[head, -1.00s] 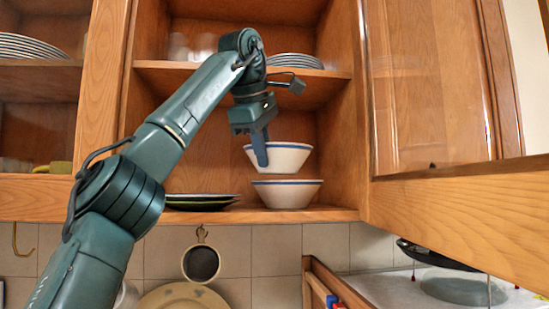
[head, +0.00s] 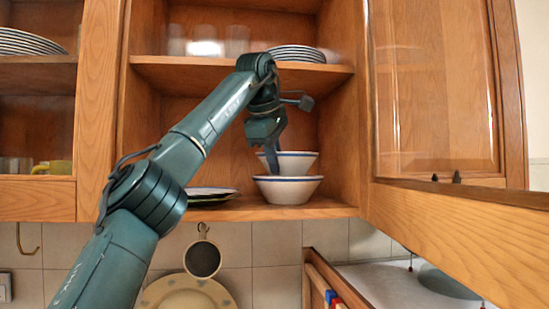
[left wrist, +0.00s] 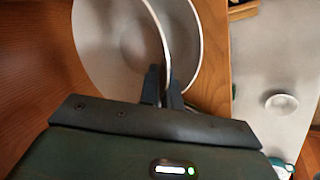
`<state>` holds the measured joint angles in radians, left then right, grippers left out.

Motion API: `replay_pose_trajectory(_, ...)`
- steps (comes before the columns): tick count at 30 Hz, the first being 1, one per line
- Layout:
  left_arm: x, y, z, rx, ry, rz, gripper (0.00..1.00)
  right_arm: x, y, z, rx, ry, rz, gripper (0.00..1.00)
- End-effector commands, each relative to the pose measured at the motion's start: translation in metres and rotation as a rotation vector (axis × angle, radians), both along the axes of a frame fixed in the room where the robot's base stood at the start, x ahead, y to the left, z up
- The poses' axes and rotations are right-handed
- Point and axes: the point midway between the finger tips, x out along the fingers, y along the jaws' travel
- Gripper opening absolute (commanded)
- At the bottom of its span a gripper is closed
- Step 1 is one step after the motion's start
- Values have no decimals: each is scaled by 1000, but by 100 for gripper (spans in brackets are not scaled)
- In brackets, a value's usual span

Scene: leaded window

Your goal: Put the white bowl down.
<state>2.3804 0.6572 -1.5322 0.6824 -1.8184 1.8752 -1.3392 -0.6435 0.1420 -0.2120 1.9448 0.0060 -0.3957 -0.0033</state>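The white bowl with a blue band (head: 298,162) is in the cabinet's lower compartment, its base hidden by the rim of a second, similar bowl (head: 290,192). That lower bowl stands on the shelf. My left gripper (head: 273,165) reaches down at the upper bowl's left side. In the left wrist view, my left gripper's fingers (left wrist: 163,88) are close together on either side of the upper bowl's rim (left wrist: 160,35), and the lower bowl (left wrist: 189,50) shows beneath it. I cannot tell whether the two bowls touch. My right gripper is not in view.
Dark-edged plates (head: 210,194) lie left of the bowls on the cabinet shelf (head: 250,212). The upper shelf (head: 200,70) holds glasses and stacked plates (head: 297,54). The cabinet door (head: 450,230) stands open at the right. A mug (head: 203,259) hangs below.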

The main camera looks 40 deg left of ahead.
Motion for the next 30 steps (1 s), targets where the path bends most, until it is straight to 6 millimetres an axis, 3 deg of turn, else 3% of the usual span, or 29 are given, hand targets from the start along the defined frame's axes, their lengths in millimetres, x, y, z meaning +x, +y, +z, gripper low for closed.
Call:
replay_pose_trajectory(21,0,-1,-11,-1,-3,-1,0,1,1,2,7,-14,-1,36)
replay_pose_trajectory(22,0,0,-12,-1,0,-1,7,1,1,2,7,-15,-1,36)
replay_pose_trajectory(30,0,0,-11,0,-1,-1,27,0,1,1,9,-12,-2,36)
